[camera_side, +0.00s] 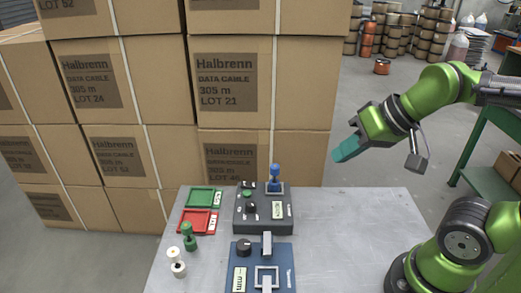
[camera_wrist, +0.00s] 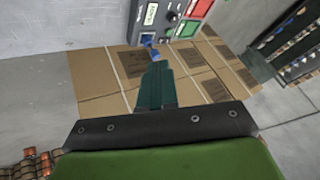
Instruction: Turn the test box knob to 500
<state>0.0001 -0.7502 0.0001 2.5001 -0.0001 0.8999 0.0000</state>
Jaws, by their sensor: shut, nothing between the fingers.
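A dark grey box (camera_side: 241,227) stands on the grey metal table, with a green button, a small black knob (camera_side: 251,208) and a light label. I cannot tell which is the test box or read either knob's setting. My gripper (camera_side: 340,155) is shut and empty, in the air right of and above both boxes. Its teal fingers (camera_wrist: 158,75) touch nothing in the wrist view.
A green tray (camera_side: 190,197) and a red tray (camera_side: 186,221) lie left of the boxes. Stacked cartons (camera_side: 235,90) rise behind the table. The table's right part (camera_side: 350,220) is clear.

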